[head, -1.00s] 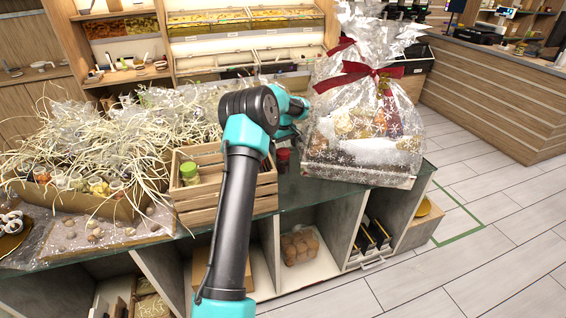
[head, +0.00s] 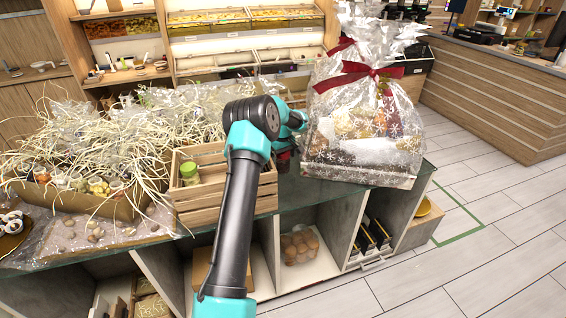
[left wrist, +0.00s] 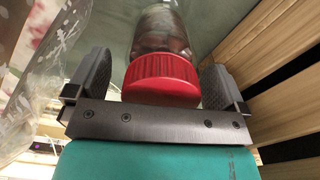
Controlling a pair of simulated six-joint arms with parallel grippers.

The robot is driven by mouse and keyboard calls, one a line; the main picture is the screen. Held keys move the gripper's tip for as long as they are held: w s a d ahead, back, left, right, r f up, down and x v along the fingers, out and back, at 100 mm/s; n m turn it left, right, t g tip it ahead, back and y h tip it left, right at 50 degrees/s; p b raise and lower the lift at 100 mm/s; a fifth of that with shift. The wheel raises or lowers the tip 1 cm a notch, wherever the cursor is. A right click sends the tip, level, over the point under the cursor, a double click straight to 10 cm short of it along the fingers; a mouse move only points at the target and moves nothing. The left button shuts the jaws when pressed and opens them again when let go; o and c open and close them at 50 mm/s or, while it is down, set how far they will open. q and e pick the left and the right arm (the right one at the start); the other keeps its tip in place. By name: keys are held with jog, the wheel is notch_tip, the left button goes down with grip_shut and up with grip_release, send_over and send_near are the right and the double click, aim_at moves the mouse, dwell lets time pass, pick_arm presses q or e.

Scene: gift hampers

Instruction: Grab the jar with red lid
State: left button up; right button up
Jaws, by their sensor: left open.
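The jar with red lid stands on the glass counter between the wooden crate and the wrapped hamper. In the left wrist view its red lid (left wrist: 160,77) and clear body (left wrist: 161,33) with brownish contents show between the two fingers. My left gripper (left wrist: 158,80) is open, with one finger on each side of the lid and a gap visible beside it. In the head view the red lid (head: 284,155) is mostly hidden by my left arm and gripper (head: 290,140). My right gripper is not in view.
A wooden crate (head: 225,205) holding a jar with a green lid (head: 189,172) is close on the left. A wrapped hamper with a red bow (head: 360,155) is close on the right. Straw-filled boxes (head: 95,205) lie further left. The glass counter's front edge (head: 330,205) is near.

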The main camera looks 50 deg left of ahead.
pick_arm(q)
jog(key=shift+c, duration=0.5)
jog(key=c, duration=1.1)
jog(key=shift+r, duration=0.15)
jog(key=shift+c, duration=0.2)
notch_tip(320, 180, up, 10)
jog(key=shift+f, duration=0.1)
